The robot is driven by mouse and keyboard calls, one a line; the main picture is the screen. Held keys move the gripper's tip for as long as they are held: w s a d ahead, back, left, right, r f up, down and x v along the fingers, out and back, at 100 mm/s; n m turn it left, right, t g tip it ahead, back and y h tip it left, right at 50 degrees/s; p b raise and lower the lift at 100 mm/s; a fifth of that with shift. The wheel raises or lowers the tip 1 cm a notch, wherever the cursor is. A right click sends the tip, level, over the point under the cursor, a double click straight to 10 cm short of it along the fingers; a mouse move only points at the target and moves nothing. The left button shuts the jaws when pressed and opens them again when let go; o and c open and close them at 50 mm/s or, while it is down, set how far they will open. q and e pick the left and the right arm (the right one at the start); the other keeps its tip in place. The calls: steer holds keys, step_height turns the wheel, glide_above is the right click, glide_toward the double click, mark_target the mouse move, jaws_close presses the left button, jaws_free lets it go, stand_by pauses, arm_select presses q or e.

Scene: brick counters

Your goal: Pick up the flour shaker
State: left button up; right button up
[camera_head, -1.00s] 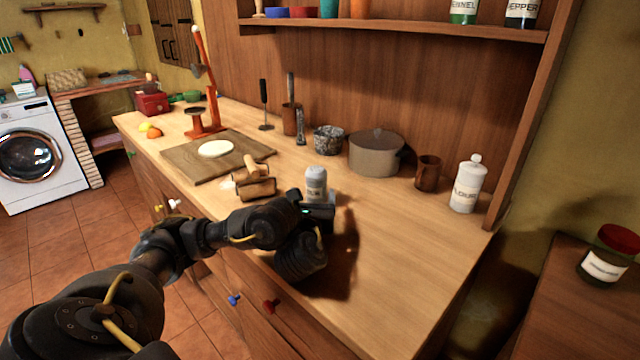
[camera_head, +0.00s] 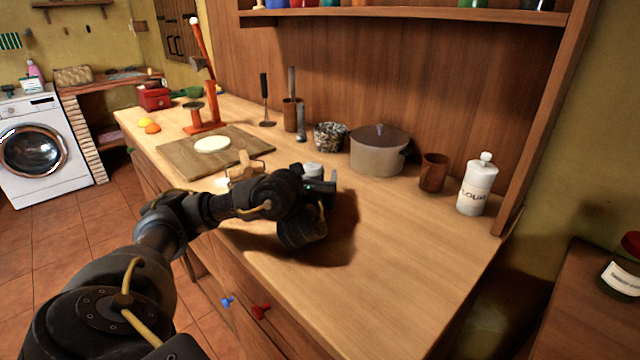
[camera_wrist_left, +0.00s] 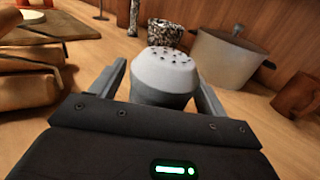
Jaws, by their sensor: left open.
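The flour shaker (camera_wrist_left: 165,72) has a pale grey domed top with small holes. In the left wrist view it stands upright between the two open fingers of my left gripper (camera_wrist_left: 165,88). A small gap shows at its right side; the left finger is very close to it, and I cannot tell if they touch. In the head view only the shaker's top (camera_head: 312,170) shows above my left gripper (camera_head: 318,182); its lower part is hidden. My right gripper is not in view.
A board with dough (camera_head: 212,145) is further left. The counter's right front is clear.

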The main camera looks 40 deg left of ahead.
arm_select(q)
steer(key=shift+a, duration=0.1)
steer(key=c, duration=1.1)
